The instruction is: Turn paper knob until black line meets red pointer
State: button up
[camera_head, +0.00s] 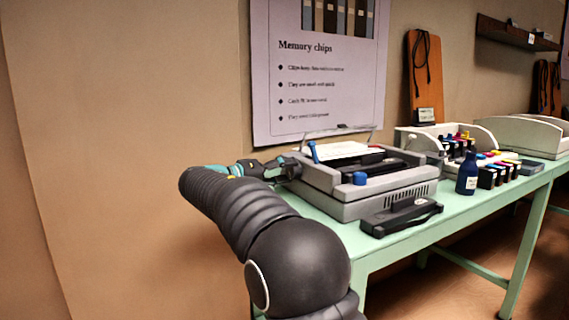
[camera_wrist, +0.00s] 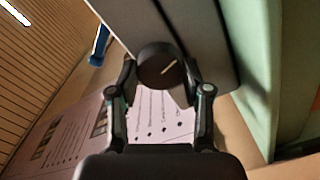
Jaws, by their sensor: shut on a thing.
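The paper knob (camera_wrist: 158,66) is a dark round knob on the side of the grey printer (camera_head: 375,207). In the wrist view its face shows a pale slanting line, running from lower left to upper right; I see no black line on it. My gripper (camera_wrist: 160,83) is shut on the knob, one finger on each side. In the head view my gripper (camera_head: 280,168) is at the printer's left side, and the knob is hidden there. I cannot make out a red pointer in either view.
The printer stands on a green table (camera_head: 440,222). A black cartridge (camera_head: 402,217) lies in front of it, and a blue bottle (camera_head: 467,175) and several ink cartridges (camera_head: 497,168) stand to the right. Blue levers (camera_head: 313,152) rise from the printer. A poster (camera_head: 315,80) hangs on the wall behind.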

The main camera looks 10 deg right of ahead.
jog(key=shift+n+p, duration=0.85)
jog(key=shift+n, duration=0.35)
jog(key=o, duration=1.2)
jog(key=shift+c, duration=0.2)
jog(key=v, duration=1.2)
